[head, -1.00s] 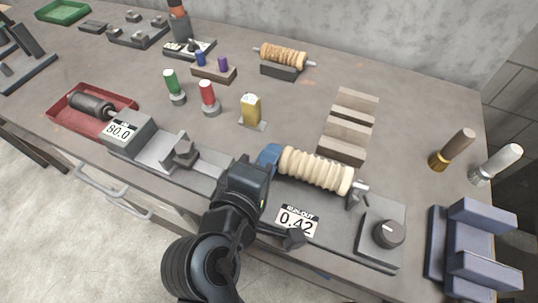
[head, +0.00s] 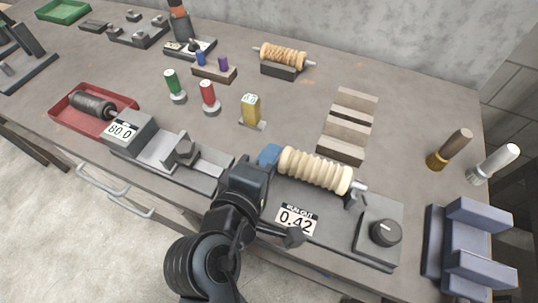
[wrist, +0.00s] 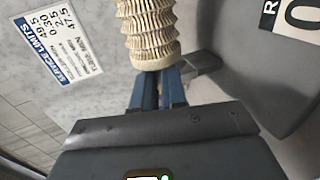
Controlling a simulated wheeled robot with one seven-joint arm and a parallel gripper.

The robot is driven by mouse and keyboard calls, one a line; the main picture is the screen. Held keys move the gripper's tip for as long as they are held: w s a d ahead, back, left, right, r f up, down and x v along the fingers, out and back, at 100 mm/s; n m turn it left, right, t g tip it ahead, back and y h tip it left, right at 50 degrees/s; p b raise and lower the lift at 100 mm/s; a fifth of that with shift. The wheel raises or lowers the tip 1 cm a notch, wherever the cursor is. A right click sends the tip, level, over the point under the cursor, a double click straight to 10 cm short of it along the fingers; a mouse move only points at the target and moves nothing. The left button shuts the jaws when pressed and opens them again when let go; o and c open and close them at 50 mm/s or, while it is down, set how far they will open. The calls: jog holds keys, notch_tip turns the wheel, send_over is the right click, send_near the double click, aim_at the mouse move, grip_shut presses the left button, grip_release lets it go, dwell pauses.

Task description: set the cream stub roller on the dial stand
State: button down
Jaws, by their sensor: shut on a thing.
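The cream stub roller (head: 315,170) is a ribbed cylinder lying roughly level over the dial stand (head: 345,232). The stand is a dark plate with a "RUN OUT 0.42" readout and a round knob at its right. My gripper (head: 268,156) has blue fingers shut at the roller's left end. In the wrist view the fingers (wrist: 157,90) close on that end, below the cream ribs (wrist: 148,35). The roller's right shaft end shows above a small post of the stand. I cannot tell whether it touches the post. My arm hides the stand's left part.
A grey gauge (head: 150,148) reading 80.0 stands to the left, by a red tray (head: 62,112) holding a dark roller. Wooden blocks (head: 345,128) are behind the roller. Purple-grey V supports (head: 470,240) and two upright cylinders are at the right. A tan roller (head: 283,56) lies at the back.

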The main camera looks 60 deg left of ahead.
jog(key=c, duration=1.2)
grip_release()
jog(key=shift+f, duration=0.1)
jog(key=shift+o, duration=0.5)
jog(key=shift+f, duration=0.15)
jog(key=shift+s+d+f, duration=0.1)
jog(key=shift+s+f, duration=0.05)
jog(key=v, duration=0.4)
jog(key=b+v, duration=0.1)
jog(key=v, duration=0.2)
jog(key=shift+r, duration=0.35)
jog(key=shift+s+d+r, duration=0.1)
jog(key=shift+s+r, duration=0.1)
jog(key=shift+r, duration=0.05)
